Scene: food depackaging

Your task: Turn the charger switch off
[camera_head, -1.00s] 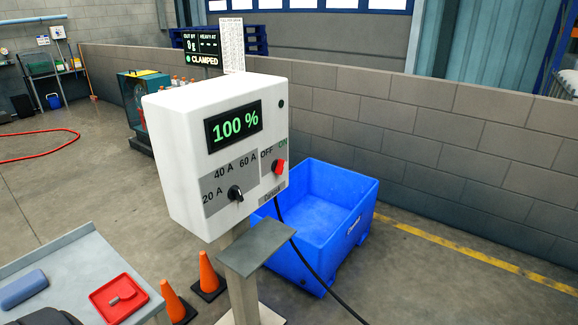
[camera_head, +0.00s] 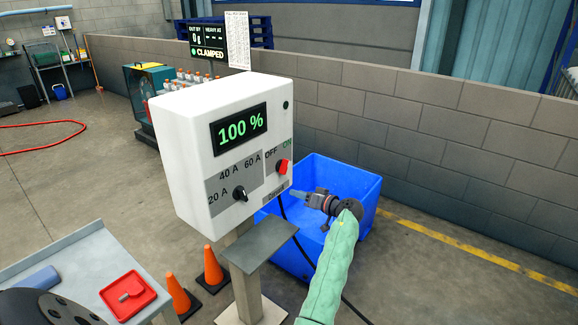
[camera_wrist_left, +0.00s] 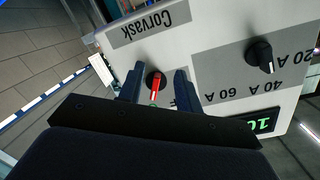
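The charger is a white box (camera_head: 190,145) on a post, with a green "100 %" display (camera_head: 239,129). Its red switch (camera_head: 283,167) sits at the right of the panel, under the OFF and ON labels. In the left wrist view, the panel appears upside down and the red switch lever (camera_wrist_left: 155,88) points toward the label side; the label beside it is mostly hidden. My left gripper (camera_head: 294,194) is just right of and below the switch in the head view, pointing left. In the left wrist view, its open fingers (camera_wrist_left: 156,84) appear on either side of the switch. Contact cannot be told.
A black dial (camera_head: 239,194) with ampere labels is left of the switch. A small grey shelf (camera_head: 258,246) juts out below the box. A blue bin (camera_head: 362,187) stands behind my gripper. Orange cones (camera_head: 213,267) and a table with a red tray (camera_head: 107,293) are lower left.

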